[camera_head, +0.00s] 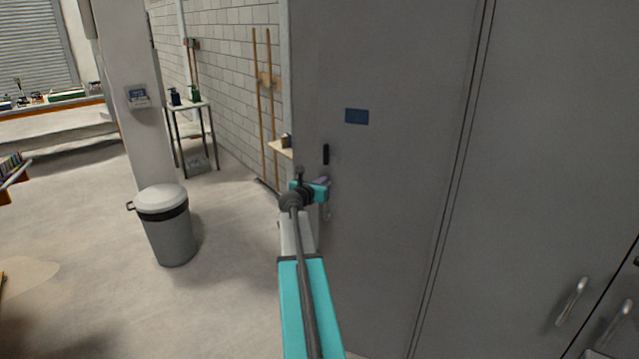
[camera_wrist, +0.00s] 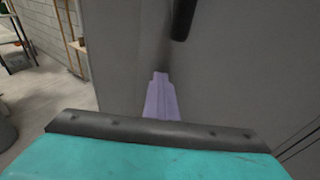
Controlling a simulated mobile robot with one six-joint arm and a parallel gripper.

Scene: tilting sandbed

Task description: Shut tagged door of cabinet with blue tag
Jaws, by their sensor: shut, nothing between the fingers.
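The tall grey cabinet door (camera_head: 400,200) carries a blue tag (camera_head: 357,116) on its upper part. A black upright handle (camera_head: 326,154) sits near its left edge; the handle also shows at the top of the wrist view (camera_wrist: 183,18). I cannot tell how far the door stands from its frame. My gripper (camera_head: 322,182) is just below the handle, in front of the door face near its left edge. Its purple fingers (camera_wrist: 161,78) are together and empty, pointing at the grey panel. I cannot tell whether they touch it.
Another grey door (camera_head: 540,180) with a silver handle (camera_head: 571,302) adjoins on the right, past a dark seam. A grey bin (camera_head: 168,225) stands by a white pillar (camera_head: 133,110) at left. Open floor (camera_head: 90,250) lies left of my arm.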

